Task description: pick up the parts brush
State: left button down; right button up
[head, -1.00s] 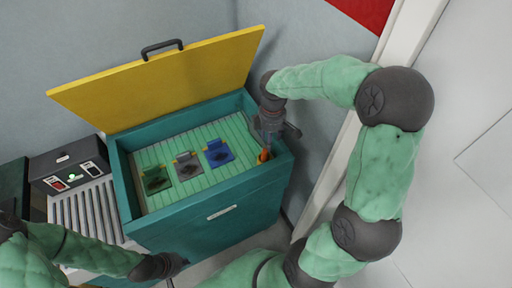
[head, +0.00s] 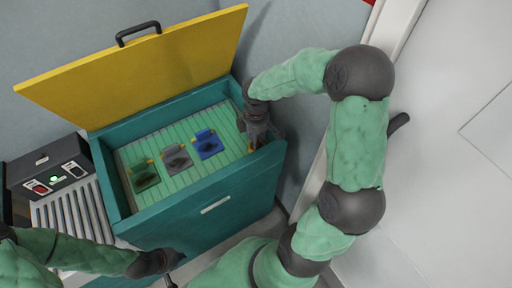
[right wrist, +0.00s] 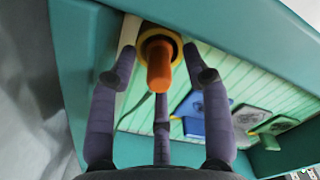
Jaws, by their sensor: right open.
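The parts brush (right wrist: 160,66) shows as an orange handle standing out of a yellow ring at the right end of the teal bin in the right wrist view. Only a sliver of orange shows in the head view, beneath my right gripper (head: 255,140). The right gripper is open. In the right wrist view its three dark fingers (right wrist: 160,75) spread around the handle, with gaps visible beside it. The brush's lower part is hidden. My left gripper (head: 165,263) is low in the head view, in front of the bin and away from the brush; its finger opening is unclear.
The teal bin (head: 215,221) has a raised yellow lid (head: 140,70) behind it. Green, grey and blue pieces (head: 208,145) lie on its slatted floor. A roller conveyor (head: 75,215) and a control box (head: 48,172) stand left. A wall is close on the right.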

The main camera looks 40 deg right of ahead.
jog(key=shift+f, duration=0.9)
grip_shut()
jog(key=shift+r, duration=0.1)
notch_tip(320, 180, up, 10)
jog(key=p, duration=0.3)
